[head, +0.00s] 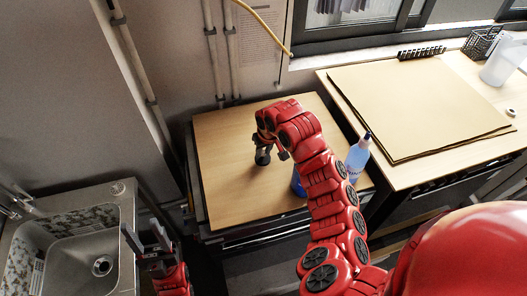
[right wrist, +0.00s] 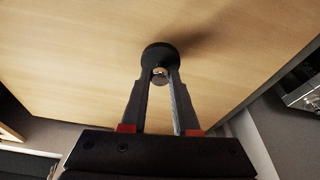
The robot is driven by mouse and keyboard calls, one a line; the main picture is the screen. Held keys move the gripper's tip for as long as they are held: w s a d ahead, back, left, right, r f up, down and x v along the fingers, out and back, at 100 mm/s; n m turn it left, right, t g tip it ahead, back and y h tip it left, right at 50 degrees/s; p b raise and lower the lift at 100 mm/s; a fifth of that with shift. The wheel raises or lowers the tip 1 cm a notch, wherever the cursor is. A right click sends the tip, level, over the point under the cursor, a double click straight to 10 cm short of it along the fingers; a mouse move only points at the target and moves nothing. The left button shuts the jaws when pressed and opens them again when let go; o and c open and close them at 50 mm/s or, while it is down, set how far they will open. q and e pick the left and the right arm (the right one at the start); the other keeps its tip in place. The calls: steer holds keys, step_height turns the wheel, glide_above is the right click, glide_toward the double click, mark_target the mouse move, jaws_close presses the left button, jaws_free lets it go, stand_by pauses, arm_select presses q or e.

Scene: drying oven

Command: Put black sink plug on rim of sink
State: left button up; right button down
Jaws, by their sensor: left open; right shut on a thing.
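The black sink plug (right wrist: 156,56) is a round dark disc with a small metal knob. My right gripper (right wrist: 160,80) is shut on the knob, with the disc beyond the fingertips, over the wooden tabletop. In the head view the right gripper (head: 273,152) is at the middle of the wooden table, small and partly hidden by my arm; I cannot tell there whether the plug touches the wood. The sink (head: 121,222) is at the lower left, with a metal basin and a drain. My left gripper (head: 147,241) is open and empty beside the sink's right edge.
The wooden table (head: 225,130) stands right of the sink, across a gap. A clear spray bottle with blue liquid (head: 357,158) stands at its right, and a blue object (head: 298,183) is partly hidden by my arm. A tap (head: 17,203) is at the sink's left.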

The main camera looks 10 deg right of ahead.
steer(key=shift+f, duration=0.75)
steer(key=shift+f, duration=0.1)
steer(key=c, duration=0.7)
jaws_free()
steer(key=shift+o, duration=0.2)
